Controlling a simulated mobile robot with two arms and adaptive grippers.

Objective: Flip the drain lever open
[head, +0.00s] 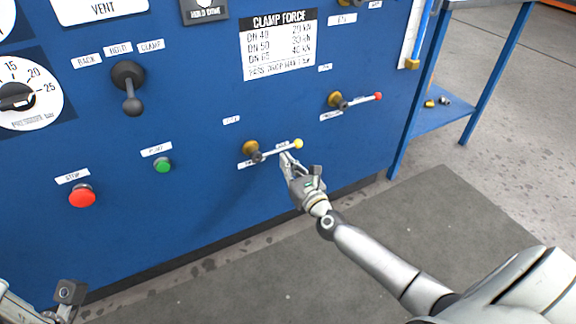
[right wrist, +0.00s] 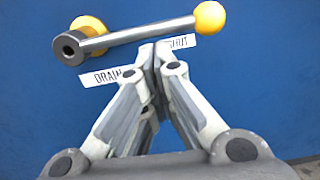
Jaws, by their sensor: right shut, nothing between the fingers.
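The drain lever (head: 277,150) is a metal bar with a yellow ball on its right end, on the blue panel. In the right wrist view the lever (right wrist: 140,36) slants slightly up to the right, with a DRAIN label (right wrist: 106,77) and a SHUT label (right wrist: 181,42) under it. My right gripper (head: 285,158) is shut and empty just below the bar, near the ball end. In the right wrist view its fingertips (right wrist: 155,57) meet between the labels; contact with the bar cannot be told. Part of my left gripper (head: 68,292) shows at the lower left; its fingers are unclear.
A red-tipped lever (head: 358,101) sits up and right on the panel. A red button (head: 82,196), a green button (head: 163,165) and a dark handle (head: 130,88) are to the left. A blue table (head: 443,115) stands right. The floor mat (head: 300,285) looks clear.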

